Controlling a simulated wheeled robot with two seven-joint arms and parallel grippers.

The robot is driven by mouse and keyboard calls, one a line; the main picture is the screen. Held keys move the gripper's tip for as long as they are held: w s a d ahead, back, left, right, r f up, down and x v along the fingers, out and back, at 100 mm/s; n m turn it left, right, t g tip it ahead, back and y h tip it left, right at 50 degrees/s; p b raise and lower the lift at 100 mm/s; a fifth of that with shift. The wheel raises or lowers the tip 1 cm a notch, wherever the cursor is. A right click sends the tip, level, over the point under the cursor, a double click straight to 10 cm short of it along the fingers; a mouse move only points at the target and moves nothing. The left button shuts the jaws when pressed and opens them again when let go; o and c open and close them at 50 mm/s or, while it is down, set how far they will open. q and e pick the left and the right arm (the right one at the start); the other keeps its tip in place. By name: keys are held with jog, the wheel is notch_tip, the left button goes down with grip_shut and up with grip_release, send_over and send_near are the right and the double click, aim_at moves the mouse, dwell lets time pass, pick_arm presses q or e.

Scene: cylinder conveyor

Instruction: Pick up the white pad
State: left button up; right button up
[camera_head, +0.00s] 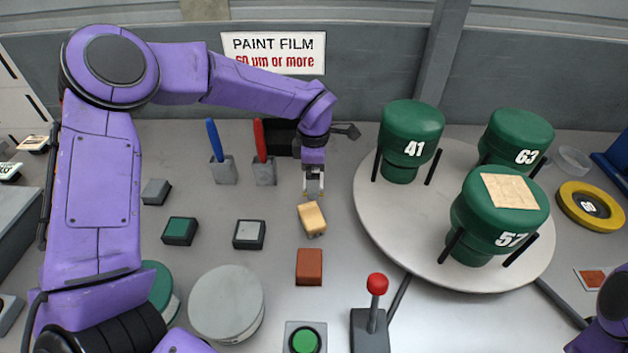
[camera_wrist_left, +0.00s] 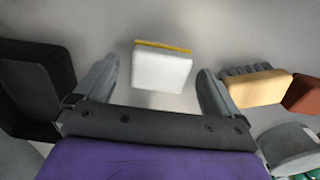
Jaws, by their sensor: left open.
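The white pad (camera_wrist_left: 162,70) shows in the left wrist view as a pale block with a yellow strip along its far edge. It lies between and a little beyond the two fingertips of my left gripper (camera_wrist_left: 160,95), with a gap on both sides. In the head view my left gripper (camera_head: 313,188) points down over the bench, just behind a tan block (camera_head: 312,219). The pad is mostly or fully hidden by the gripper there. The left gripper is open and empty. My right gripper is out of view; only part of that arm shows at the lower right.
The tan block also shows close right of the fingers in the left wrist view (camera_wrist_left: 258,88). A red-brown block (camera_head: 309,267) sits nearer. A black box (camera_wrist_left: 35,85) stands left of the fingers. The round turntable (camera_head: 385,215) with green numbered cylinders (camera_head: 411,128) is to the right.

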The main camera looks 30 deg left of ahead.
pick_arm(q)
jog(key=shift+f, duration=0.1)
jog(key=c, duration=1.1)
jog(key=shift+c, duration=0.2)
notch_tip(320, 180, up, 3)
jog(key=shift+w+f, duration=0.1)
jog(key=shift+f, duration=0.1)
jog(key=s+d+r+b, duration=0.3)
jog(key=s+d+r, duration=0.3)
jog(key=s+r, duration=0.4)
jog(key=s, duration=0.2)
jog(key=shift+s+r, duration=0.25)
jog(key=shift+s, duration=0.15)
